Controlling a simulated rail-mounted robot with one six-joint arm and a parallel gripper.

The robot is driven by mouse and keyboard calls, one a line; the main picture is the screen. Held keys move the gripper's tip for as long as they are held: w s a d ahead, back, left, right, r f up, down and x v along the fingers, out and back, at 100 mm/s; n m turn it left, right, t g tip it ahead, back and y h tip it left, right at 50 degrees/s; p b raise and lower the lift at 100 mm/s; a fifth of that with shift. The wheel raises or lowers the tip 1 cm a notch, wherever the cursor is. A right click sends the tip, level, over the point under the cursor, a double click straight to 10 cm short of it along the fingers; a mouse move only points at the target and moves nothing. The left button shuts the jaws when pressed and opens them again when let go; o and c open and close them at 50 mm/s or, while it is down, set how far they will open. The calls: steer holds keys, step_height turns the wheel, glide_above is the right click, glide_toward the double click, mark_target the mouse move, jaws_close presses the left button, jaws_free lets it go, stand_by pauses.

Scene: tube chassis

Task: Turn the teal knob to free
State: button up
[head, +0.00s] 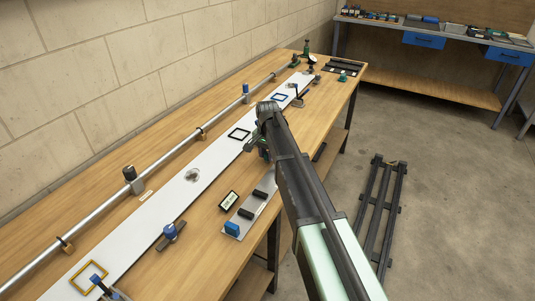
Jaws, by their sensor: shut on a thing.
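My gripper (262,153) is low over the near edge of the long white plate (150,225), mostly hidden behind my own wrist. It is shut on a small green-teal part (262,141), which looks like the teal knob. Only a sliver of this part shows, so its turn angle and any marking cannot be read. Blue knobs stand elsewhere: one on a dark bar (170,231) at the plate's near edge, and one (245,88) by the metal tube.
A long metal tube (95,215) runs along the wall side of the wooden table (195,205). A dark rack (380,210) lies on the floor at right.

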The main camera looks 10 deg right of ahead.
mark_target(267, 153)
steer(key=o, duration=0.9)
step_height(267, 153, up, 11)
steer(key=p, duration=1)
steer(key=shift+f+p, duration=0.1)
steer(key=shift+p, duration=0.3)
